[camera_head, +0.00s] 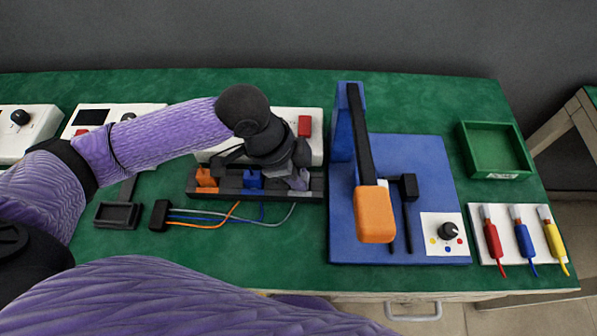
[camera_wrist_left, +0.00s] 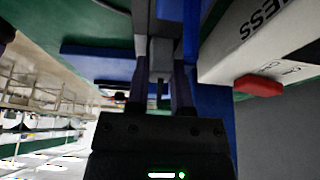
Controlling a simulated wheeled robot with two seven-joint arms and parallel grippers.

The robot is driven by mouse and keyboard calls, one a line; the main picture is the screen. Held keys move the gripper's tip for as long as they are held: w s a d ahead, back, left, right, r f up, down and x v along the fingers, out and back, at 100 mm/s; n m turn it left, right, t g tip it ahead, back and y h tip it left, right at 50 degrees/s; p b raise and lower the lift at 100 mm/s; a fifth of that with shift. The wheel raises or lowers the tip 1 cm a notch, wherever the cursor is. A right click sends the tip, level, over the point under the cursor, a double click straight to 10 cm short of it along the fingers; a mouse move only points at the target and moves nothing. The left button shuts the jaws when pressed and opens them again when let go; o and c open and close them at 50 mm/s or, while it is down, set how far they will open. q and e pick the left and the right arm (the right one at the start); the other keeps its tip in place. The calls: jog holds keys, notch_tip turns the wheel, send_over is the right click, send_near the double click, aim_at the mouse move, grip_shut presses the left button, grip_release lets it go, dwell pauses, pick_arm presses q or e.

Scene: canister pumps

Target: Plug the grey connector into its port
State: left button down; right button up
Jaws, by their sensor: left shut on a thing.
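My left gripper (camera_head: 292,174) reaches down over the right end of a black port strip (camera_head: 232,193). It is shut on the grey connector (camera_head: 298,182), which is largely hidden by the fingers. In the left wrist view the grey connector (camera_wrist_left: 160,50) sits between the two fingers (camera_wrist_left: 161,75). It is at or just above the strip's right end; I cannot tell whether it is seated in its port. An orange connector (camera_head: 206,178) and a blue connector (camera_head: 252,179) stand in the strip to its left. My right gripper is not in view.
Thin wires (camera_head: 215,215) run from a black block (camera_head: 159,215) toward the strip. A white box with a red switch (camera_head: 304,126) stands behind. A blue base (camera_head: 420,170) with an orange-handled lever (camera_head: 375,214) is close on the right. A green tray (camera_head: 495,150) lies beyond.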

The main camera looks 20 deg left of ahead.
pick_arm(q)
jog(key=shift+f, duration=0.1)
jog(key=c, duration=0.7)
grip_release()
jog(key=shift+o, duration=1)
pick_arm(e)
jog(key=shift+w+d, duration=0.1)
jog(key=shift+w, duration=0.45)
pick_arm(q)
jog(key=shift+r, duration=0.35)
jog(key=p+v, duration=0.5)
jog(key=v, duration=0.6)
jog(key=shift+a+r+p, duration=0.25)
jog(key=shift+p, duration=0.05)
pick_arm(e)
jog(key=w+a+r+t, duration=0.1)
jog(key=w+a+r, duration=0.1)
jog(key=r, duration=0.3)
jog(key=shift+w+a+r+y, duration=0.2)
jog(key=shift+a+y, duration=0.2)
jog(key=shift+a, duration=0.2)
